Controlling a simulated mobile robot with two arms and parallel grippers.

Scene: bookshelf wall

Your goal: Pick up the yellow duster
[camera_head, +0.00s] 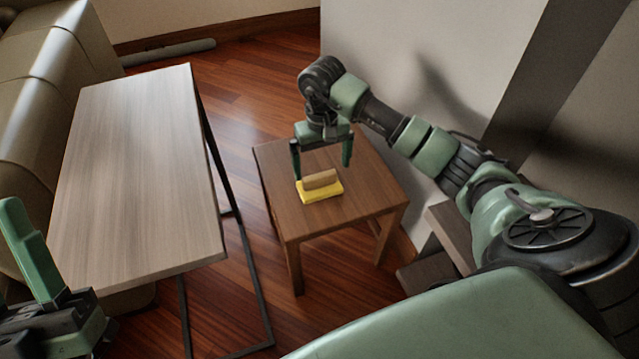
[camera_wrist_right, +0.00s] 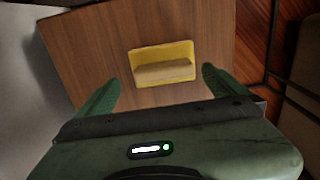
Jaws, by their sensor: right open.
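The yellow duster (camera_head: 322,194) lies on a small brown wooden table (camera_head: 370,185). It has a flat yellow base and a tan block-shaped handle on top. My right gripper (camera_head: 322,172) is open above the duster, with fingers pointing down. In the right wrist view the duster (camera_wrist_right: 163,52) lies ahead of and between the two open green fingers (camera_wrist_right: 160,90), apart from them. My left gripper (camera_head: 35,275) shows partly at the lower left corner; only one green finger is clear, and its jaw opening cannot be judged.
A long grey-wood table (camera_head: 140,170) on a dark metal frame stands to the left, its top bare. A beige sofa (camera_head: 50,60) is at the far left. A pale wall (camera_head: 400,50) stands behind the small table. The rest of the small tabletop is clear.

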